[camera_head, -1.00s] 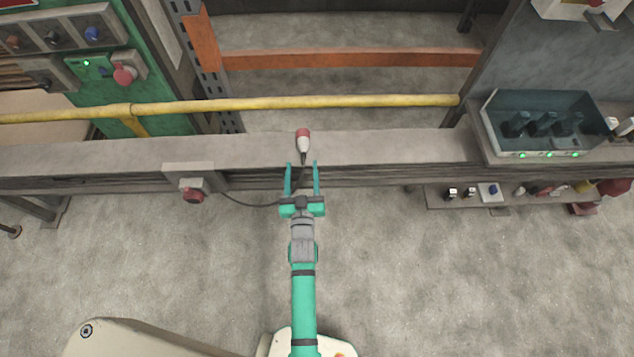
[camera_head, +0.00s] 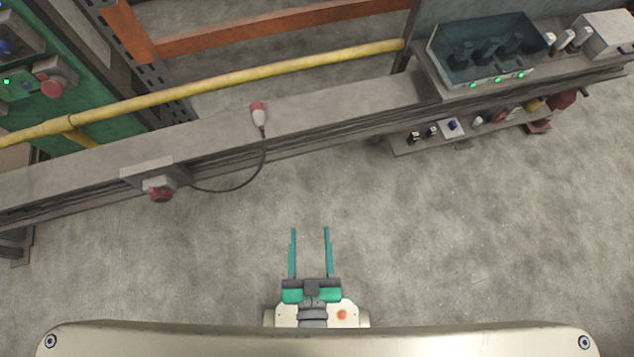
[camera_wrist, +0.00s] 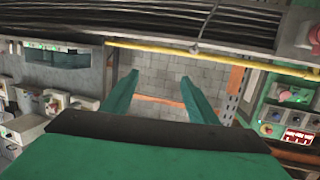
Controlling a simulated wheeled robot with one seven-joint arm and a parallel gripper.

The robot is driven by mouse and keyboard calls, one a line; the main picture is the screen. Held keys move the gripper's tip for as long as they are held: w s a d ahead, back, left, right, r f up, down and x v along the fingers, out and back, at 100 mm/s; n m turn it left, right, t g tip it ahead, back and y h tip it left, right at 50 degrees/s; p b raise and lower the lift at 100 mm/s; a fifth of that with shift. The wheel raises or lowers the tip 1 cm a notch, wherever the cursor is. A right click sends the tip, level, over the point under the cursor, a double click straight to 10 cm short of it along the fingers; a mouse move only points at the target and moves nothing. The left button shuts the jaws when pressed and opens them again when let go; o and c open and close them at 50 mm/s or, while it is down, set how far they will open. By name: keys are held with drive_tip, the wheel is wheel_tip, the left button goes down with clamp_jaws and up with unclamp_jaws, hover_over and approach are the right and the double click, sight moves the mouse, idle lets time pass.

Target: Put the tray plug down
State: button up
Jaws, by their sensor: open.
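The tray plug (camera_head: 258,114), red and white, lies on the grey cable tray (camera_head: 330,108). Its dark cable (camera_head: 262,160) hangs over the tray's front edge and loops left to a socket box with a red part (camera_head: 158,188). My gripper (camera_head: 310,232) is open and empty, above the floor and well back from the tray, apart from the plug. In the wrist view my open fingers (camera_wrist: 150,88) have nothing between them. I cannot make out the plug in the wrist view.
A yellow rail (camera_head: 250,75) runs behind the tray. A dark bin (camera_head: 485,50) with green lights stands on the right bench. A low shelf (camera_head: 470,130) with small parts hangs below it. A green panel (camera_head: 30,80) stands at left. Floor around my gripper is clear.

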drive_tip(key=s+d+r, duration=0.1)
drive_tip(key=s+r, duration=0.3)
drive_tip(key=shift+d+r+h, duration=0.25)
drive_tip(key=shift+d+h, duration=0.05)
drive_tip(key=shift+d, duration=0.05)
drive_tip(key=shift+s+m, duration=0.1)
drive_tip(key=shift+m, duration=0.2)
drive_tip(key=shift+s, duration=0.1)
idle(0.6)
